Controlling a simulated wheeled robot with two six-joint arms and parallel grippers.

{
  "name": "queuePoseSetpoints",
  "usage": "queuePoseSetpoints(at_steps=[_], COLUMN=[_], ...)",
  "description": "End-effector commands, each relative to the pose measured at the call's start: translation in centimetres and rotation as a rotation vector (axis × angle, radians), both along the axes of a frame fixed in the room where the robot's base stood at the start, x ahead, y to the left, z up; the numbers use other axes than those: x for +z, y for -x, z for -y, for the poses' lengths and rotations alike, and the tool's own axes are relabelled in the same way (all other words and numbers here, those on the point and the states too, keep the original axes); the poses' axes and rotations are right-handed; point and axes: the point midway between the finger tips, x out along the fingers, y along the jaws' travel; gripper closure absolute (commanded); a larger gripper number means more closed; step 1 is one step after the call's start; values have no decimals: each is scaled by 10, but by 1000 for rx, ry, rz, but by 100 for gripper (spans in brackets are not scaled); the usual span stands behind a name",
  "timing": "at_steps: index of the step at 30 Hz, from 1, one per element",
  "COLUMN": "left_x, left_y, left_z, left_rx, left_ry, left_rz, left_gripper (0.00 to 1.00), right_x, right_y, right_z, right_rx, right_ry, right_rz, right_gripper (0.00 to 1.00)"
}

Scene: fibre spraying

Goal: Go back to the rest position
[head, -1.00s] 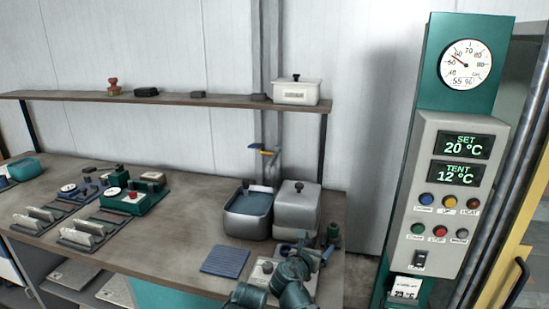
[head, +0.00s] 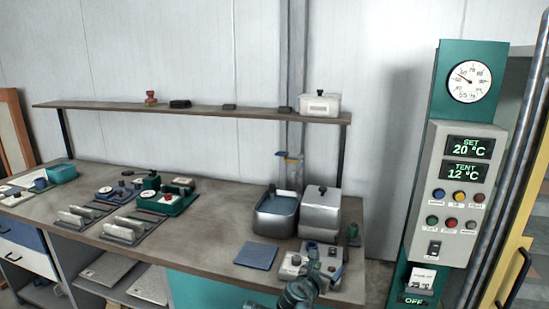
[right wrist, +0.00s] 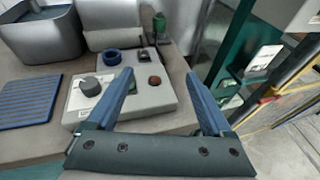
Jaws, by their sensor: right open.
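My right gripper (head: 323,268) is at the right end of the workbench (head: 215,233), in front of a small grey box with knobs (head: 292,266). In the right wrist view its two blue fingers (right wrist: 159,74) are spread apart with nothing held. They reach over the near edge of the grey box (right wrist: 125,95), which carries a dark knob, a blue ring and a red-brown button. I cannot tell whether they touch it. My left gripper is in neither current view.
A blue ribbed pad (head: 256,255), an open grey basin (head: 276,214) and a lidded grey box (head: 320,212) stand close by. A control column (head: 455,190) rises at the right. A shelf (head: 220,111) runs along the wall. Bare benchtop lies left of the pad.

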Motion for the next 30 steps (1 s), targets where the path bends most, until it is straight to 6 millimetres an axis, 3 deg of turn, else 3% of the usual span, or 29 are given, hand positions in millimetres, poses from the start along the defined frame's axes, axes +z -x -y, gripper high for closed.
queuePoseSetpoints(at_steps=[11,17,23,30], left_x=[6,12,20,33], left_y=[0,0,0,0], left_z=[0,0,0,0], left_rx=[0,0,0,0], left_ry=[0,0,0,0], left_rz=[0,0,0,0], left_gripper=[29,29,29,29], right_x=[-20,-40,-70,-104], right_y=[22,45,88,169], right_z=[2,1,-11,-52], right_rx=[-155,-331,-651,-1292], right_ry=[-284,-546,-908,-1319], right_rz=[34,64,103,162], right_gripper=[15,15,15,15])
